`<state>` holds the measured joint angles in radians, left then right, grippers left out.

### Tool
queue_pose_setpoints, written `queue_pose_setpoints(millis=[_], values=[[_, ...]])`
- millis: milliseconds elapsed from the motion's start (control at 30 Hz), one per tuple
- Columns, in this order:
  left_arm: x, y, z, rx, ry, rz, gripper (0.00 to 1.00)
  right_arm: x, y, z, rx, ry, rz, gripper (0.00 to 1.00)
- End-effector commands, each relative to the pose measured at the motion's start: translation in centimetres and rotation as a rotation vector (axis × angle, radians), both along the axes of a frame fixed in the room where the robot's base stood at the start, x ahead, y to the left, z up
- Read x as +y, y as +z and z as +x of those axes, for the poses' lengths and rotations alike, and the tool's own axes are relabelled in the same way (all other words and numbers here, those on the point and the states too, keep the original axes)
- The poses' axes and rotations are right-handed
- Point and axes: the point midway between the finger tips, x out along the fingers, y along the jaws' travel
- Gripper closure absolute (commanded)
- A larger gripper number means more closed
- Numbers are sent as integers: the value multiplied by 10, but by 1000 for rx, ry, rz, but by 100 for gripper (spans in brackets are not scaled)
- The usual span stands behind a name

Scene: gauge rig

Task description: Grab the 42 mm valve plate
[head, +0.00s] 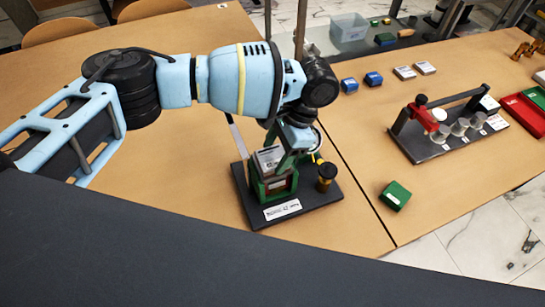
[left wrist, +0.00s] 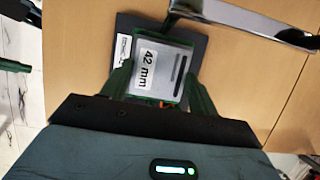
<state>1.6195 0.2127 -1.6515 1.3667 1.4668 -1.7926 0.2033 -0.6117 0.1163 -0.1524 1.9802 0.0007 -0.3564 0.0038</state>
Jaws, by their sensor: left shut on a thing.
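The valve plate (left wrist: 165,70) is a flat grey piece with a white "42 mm" label and a dark slot, seen in the left wrist view between the green fingers. In the head view the grey plate (head: 268,157) shows at the top of a green and dark holder (head: 277,187) on a black base. My left gripper (left wrist: 159,90) is shut on the plate from both sides. In the head view the left gripper (head: 276,165) reaches down over the holder from above. Whether the plate is seated or lifted I cannot tell. My right gripper is not in view.
The black base (head: 315,208) carries a white label and a black-topped yellow knob (head: 326,172). A green block (head: 395,195) lies to the right. Further right stands a rig (head: 450,130) with a red clamp. Blue blocks (head: 373,79) lie behind. Table left of the base is clear.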

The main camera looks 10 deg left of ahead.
Motion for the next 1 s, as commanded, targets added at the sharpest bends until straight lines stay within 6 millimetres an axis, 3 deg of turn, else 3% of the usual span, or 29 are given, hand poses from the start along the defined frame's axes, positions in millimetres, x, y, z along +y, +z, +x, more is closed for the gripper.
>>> queue_pose_setpoints(millis=[367,633,1000], values=[[-1,6,0,-2,0,-2,67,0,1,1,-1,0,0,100],[-1,39,1,-4,-2,-3,67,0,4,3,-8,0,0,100],[-52,46,-74,-2,-9,-3,67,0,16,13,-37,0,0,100]])
